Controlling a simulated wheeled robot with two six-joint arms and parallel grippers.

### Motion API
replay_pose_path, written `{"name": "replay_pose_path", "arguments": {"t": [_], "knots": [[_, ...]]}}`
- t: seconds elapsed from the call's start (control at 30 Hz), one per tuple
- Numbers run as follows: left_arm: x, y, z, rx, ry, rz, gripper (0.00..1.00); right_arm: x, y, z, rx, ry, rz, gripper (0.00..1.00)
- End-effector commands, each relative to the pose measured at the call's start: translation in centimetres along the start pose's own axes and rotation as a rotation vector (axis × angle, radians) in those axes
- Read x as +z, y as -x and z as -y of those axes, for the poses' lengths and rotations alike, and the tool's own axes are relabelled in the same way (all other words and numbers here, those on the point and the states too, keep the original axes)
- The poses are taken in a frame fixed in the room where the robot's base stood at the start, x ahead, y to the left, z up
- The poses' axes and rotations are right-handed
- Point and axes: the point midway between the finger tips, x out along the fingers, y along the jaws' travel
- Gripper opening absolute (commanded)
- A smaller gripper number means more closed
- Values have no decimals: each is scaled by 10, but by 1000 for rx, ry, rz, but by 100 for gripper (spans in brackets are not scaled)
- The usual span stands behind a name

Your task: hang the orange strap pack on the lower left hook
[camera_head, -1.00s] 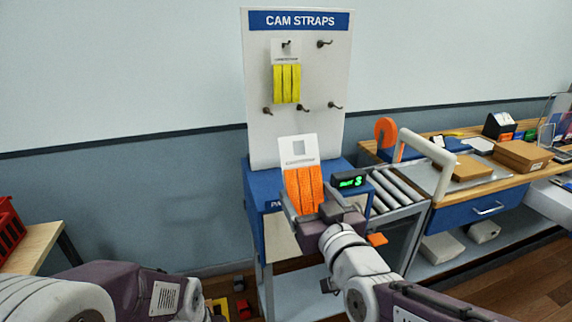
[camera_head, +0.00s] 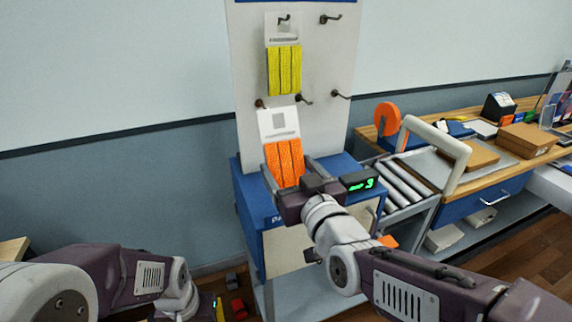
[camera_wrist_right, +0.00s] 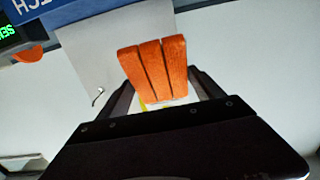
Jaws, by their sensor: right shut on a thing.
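The orange strap pack (camera_head: 285,163) has a white card top (camera_head: 278,123) with a cut-out. My right gripper (camera_head: 291,176) is shut on the lower part of its straps and holds it upright in front of the board. The pack also shows between the fingers in the right wrist view (camera_wrist_right: 153,70).
A yellow strap pack (camera_head: 284,70) hangs on the upper left hook. Other hooks on the white board (camera_head: 345,55) are bare. Below stands a blue cabinet (camera_head: 250,195) with a small green display (camera_head: 358,180). A roller conveyor (camera_head: 402,184) and workbench are to the right.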

Motion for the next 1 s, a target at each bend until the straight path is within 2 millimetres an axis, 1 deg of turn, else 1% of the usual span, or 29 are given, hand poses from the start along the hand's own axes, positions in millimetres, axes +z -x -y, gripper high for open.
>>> {"name": "replay_pose_path", "arguments": {"t": [0.33, 0.43, 1.0], "knots": [[3, -26, 0, 0, 0, 0, 36, 6, -21, 0, 1, -1, -2, 36], [2, -22, 0, 0, 0, 0, 36, 2, -29, 0, 1, 0, 0, 36], [2, -19, 0, 0, 0, 0, 36, 4, -71, 0, 0, 0, 0, 36]]}}
